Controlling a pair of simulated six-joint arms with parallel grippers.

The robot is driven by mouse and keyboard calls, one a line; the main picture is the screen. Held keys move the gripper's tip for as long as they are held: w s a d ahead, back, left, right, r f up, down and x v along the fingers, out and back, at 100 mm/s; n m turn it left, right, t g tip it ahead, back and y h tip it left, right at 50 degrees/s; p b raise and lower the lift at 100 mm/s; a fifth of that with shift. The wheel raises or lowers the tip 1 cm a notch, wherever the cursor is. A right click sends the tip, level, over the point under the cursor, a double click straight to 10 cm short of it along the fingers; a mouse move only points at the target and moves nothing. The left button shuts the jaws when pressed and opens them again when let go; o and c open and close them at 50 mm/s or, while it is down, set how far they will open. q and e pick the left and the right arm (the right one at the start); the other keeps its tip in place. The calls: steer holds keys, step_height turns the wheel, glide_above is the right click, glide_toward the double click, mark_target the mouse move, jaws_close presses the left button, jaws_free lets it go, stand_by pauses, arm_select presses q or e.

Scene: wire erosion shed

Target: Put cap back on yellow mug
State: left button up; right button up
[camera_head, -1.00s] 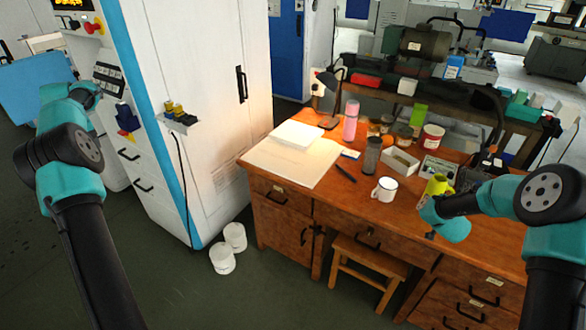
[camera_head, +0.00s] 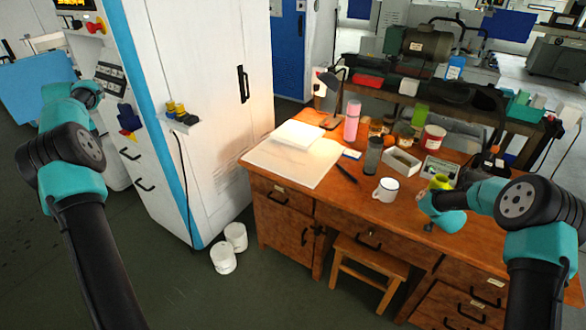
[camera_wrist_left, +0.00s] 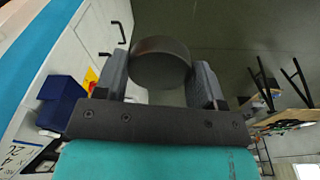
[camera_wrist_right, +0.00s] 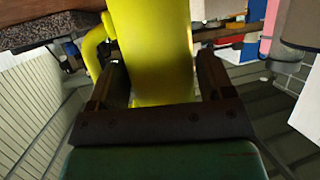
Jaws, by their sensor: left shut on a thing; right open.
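The yellow mug (camera_head: 440,182) stands on the wooden desk, partly hidden behind my right arm. The right wrist view shows its side (camera_wrist_right: 152,50) and its handle at left. My right gripper (camera_wrist_right: 163,80) is open, with a finger on each side of the mug; a gap shows between mug and fingers. My left gripper (camera_wrist_left: 165,78) is shut on a dark round cap (camera_wrist_left: 160,62), held up in the air well away from the desk. In the head view the left gripper and cap are hidden behind my left arm.
A white enamel mug (camera_head: 386,189) stands left of the yellow mug. A grey tumbler (camera_head: 373,155), a pink bottle (camera_head: 352,120), a white box (camera_head: 402,161) and a red-and-white tin (camera_head: 433,137) crowd the desk (camera_head: 330,205).

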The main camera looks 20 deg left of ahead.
steer(key=shift+w, duration=0.15)
steer(key=shift+c, duration=0.5)
steer(key=c, duration=0.8)
steer(key=shift+o, duration=0.2)
steer(key=shift+r, duration=0.2)
steer(key=s+a+r, duration=0.2)
steer(key=s, duration=0.5)
steer(key=s+a+r, duration=0.2)
steer(key=s, duration=0.6)
steer(key=shift+a+r, duration=0.25)
steer(key=shift+r, duration=0.05)
steer(key=shift+s, duration=0.15)
stand_by(1.4)
